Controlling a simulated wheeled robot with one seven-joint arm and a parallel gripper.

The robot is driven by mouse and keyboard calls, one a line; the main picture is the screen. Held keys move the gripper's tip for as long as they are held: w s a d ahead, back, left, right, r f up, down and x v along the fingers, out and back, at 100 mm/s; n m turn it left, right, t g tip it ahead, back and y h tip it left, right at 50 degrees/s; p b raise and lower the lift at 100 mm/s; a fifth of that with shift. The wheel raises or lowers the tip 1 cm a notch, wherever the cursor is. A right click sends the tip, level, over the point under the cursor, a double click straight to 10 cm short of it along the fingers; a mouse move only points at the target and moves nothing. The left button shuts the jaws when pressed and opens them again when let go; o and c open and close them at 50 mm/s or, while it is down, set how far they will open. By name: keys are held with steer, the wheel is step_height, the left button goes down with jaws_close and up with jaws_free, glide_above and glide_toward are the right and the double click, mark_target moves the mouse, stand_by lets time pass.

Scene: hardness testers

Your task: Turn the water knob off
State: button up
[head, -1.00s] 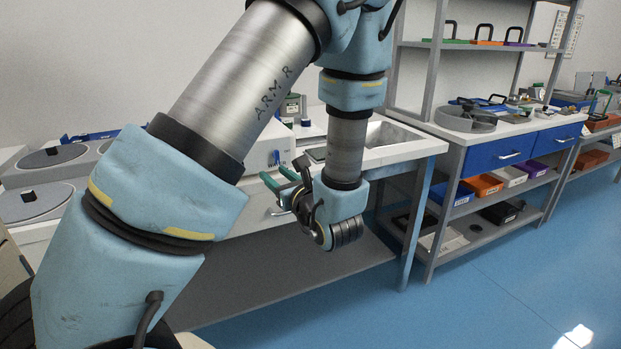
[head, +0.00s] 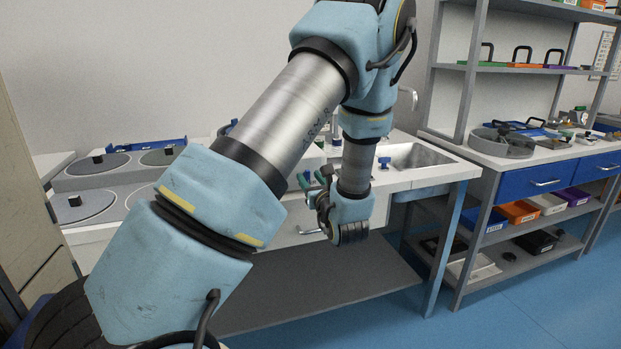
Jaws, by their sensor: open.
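A small blue knob (head: 384,162), which looks like the water knob, stands on the white counter beside the sink (head: 424,156), just right of my forearm. Whether it is turned on or off cannot be told, and no water is clearly visible. A curved metal faucet (head: 411,97) rises behind, partly hidden by my arm. My gripper (head: 313,178) is open, with its green fingers pointing away over the counter's front area. It is left of the knob and apart from it. Nothing shows between the fingers.
Grinding discs (head: 88,205) sit on a unit at the left. A grey shelf rack with blue drawers (head: 540,178) stands right of the sink. My arm hides the middle of the counter. Blue floor (head: 520,310) is clear at the lower right.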

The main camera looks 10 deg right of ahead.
jaws_close()
stand_by(0.4)
